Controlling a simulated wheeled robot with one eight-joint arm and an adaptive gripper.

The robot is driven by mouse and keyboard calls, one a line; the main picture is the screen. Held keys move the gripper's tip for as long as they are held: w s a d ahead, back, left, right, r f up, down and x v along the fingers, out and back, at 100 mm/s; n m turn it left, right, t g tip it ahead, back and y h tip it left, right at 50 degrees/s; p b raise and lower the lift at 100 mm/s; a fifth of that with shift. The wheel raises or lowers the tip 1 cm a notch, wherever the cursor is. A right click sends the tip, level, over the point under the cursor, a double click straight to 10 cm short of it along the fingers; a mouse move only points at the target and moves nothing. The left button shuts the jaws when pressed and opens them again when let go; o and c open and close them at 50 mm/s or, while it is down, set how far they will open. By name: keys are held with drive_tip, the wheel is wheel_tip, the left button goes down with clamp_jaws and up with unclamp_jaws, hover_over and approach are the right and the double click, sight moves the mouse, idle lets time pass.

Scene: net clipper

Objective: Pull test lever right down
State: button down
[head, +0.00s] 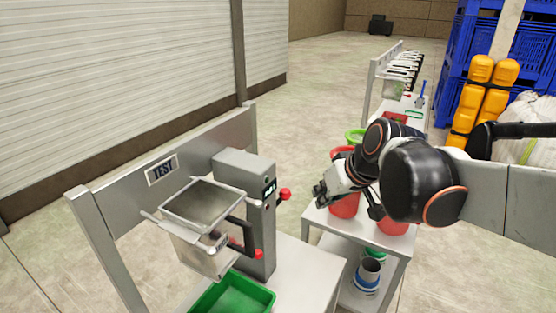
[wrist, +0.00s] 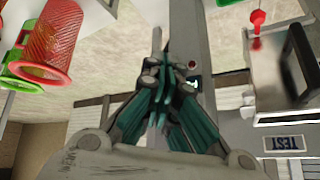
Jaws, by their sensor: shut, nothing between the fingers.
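The grey test machine (head: 258,200) stands on a white table under a TEST sign (head: 162,170). A red knob, seemingly the right lever's end (head: 285,194), sticks out on its right side. A second red knob (head: 257,254) sits lower, near a black handle. My gripper (head: 320,192) is a little to the right of the upper knob, apart from it in the head view. In the wrist view my gripper (wrist: 163,78) has its fingers together and empty, in front of the grey machine column (wrist: 187,30). A small red spot shows beside the fingertips there; I cannot tell what it is.
A clear-topped metal tray (head: 203,205) hangs at the machine's left, above a green bin (head: 232,296). Red baskets stand on a white cart (head: 318,220) below my arm, also in the wrist view (wrist: 45,45). Blue crates (head: 470,50) stand at the back right.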

drive_tip(key=w+a+r+n+y+p, duration=0.1)
drive_tip(key=w+a+p, duration=0.1)
drive_tip(key=w, duration=0.6)
drive_tip(key=w+a+n+y+p, duration=0.2)
drive_tip(key=w+p, duration=0.2)
drive_tip(key=w, duration=0.4)
drive_tip(key=shift+a+r, duration=0.35)
drive_tip(key=shift+r, duration=0.05)
drive_tip(key=w+a+f+b, duration=0.1)
drive_tip(key=a+f, duration=0.2)
drive_tip(key=f, duration=0.5)
drive_tip(key=shift+w+f, duration=0.35)
drive_tip(key=shift+f, duration=0.05)
